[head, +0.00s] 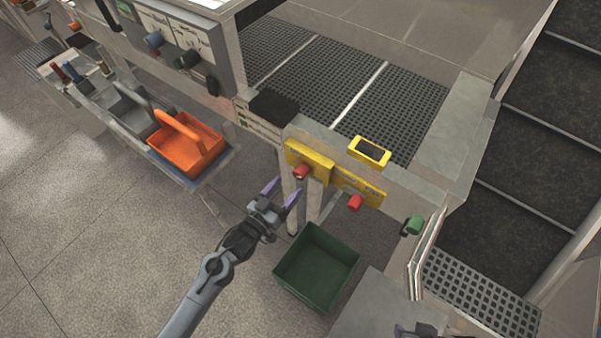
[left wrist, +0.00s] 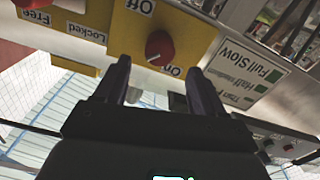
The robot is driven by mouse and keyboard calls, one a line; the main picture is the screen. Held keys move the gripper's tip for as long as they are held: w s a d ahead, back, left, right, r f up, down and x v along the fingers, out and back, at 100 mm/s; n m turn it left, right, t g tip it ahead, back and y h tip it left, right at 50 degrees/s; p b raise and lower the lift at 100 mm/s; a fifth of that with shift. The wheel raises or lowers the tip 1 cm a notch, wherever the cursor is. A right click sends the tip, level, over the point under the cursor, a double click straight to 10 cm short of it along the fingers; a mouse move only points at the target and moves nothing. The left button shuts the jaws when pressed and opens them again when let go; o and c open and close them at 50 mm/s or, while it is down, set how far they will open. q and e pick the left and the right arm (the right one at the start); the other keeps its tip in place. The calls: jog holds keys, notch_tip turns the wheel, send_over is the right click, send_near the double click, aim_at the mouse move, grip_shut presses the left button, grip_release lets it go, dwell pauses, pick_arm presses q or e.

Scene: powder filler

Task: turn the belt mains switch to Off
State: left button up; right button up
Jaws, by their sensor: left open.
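The red switch knob (head: 301,171) sits on a yellow plate (head: 318,160) on the machine's front rail. In the left wrist view this knob (left wrist: 160,47) is between labels Off and On; I cannot surely read its pointer. My left gripper (head: 281,192) is open, its purple-tipped fingers just short of the knob. In the left wrist view the fingers (left wrist: 160,80) point at the knob from either side, with no clear contact. A dark part at the bottom edge of the head view may be my right gripper (head: 416,330); its jaws are not visible.
A second red knob (head: 355,202) is on the adjoining Locked/Free plate. A yellow device (head: 370,151) lies above, and a green knob (head: 414,225) is at right. A green bin (head: 318,268) stands below; an orange tray (head: 187,146) is at left.

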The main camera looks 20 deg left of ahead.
aim_at(297, 176)
pick_arm(q)
jog(key=x, duration=0.7)
jog(key=shift+w+d, duration=0.1)
jog(key=c, duration=1)
